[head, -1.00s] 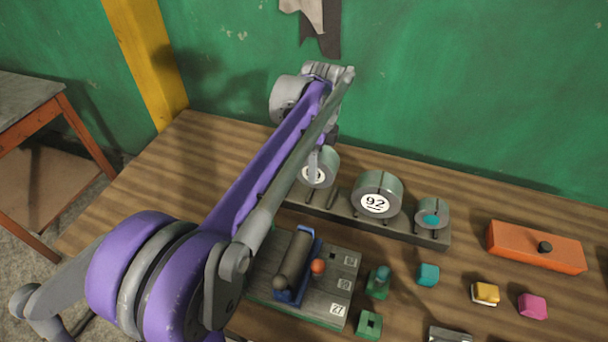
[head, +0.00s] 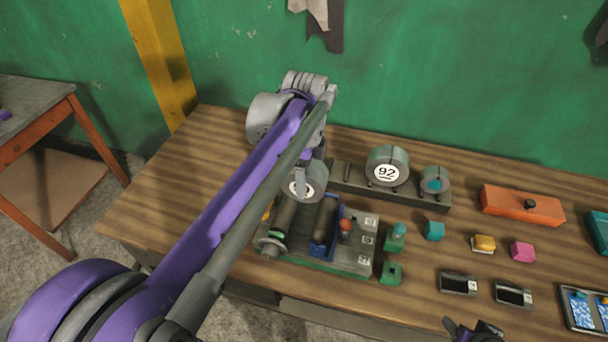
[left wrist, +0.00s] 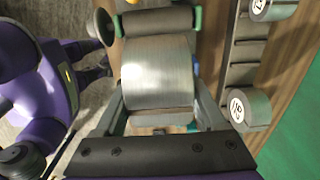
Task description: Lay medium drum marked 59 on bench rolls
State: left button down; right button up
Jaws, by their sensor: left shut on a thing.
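A grey metal drum (head: 317,183) with a round white label is held by my left gripper (head: 303,174). A finger covers part of the label, so I cannot read its number. In the left wrist view the drum (left wrist: 158,70) lies on its side between the two fingers. The bench rolls are dark rollers (head: 325,222) on a grey base with a green edge (head: 340,266). The drum is above or at the rolls' back edge; I cannot tell whether it touches them. A dark and purple part at the bottom edge looks like my right gripper (head: 474,331); its jaws are unclear.
A grey rack (head: 428,202) behind the rolls holds the drum marked 92 (head: 386,166) and a smaller teal-centred drum (head: 434,180). An orange box (head: 522,206), coloured blocks and dark boxes lie to the right. The bench's left side is clear.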

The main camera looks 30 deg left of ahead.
pick_arm(q)
jog(key=shift+f, duration=0.7)
notch_tip(320, 180, down, 4)
jog(key=shift+s+r+b, duration=0.1)
jog(key=shift+r+b, duration=0.1)
jog(key=shift+b, duration=0.9)
jog(key=shift+f, duration=0.4)
pick_arm(e)
jog(key=f, duration=0.1)
jog(key=s+f, duration=0.2)
jog(key=f, duration=0.1)
jog(key=shift+s+f, duration=0.1)
pick_arm(q)
jog(key=shift+f+b, duration=0.2)
jog(key=shift+b, duration=0.1)
pick_arm(e)
jog(key=shift+f, duration=0.15)
pick_arm(q)
jog(key=shift+f+b, duration=0.35)
jog(key=shift+f, duration=0.4)
pick_arm(e)
jog(key=shift+s+f+g, duration=0.25)
jog(key=shift+f+g, duration=0.05)
jog(key=shift+f, duration=0.2)
pick_arm(q)
jog(key=shift+f, duration=0.1)
pick_arm(e)
jog(key=shift+f, duration=0.1)
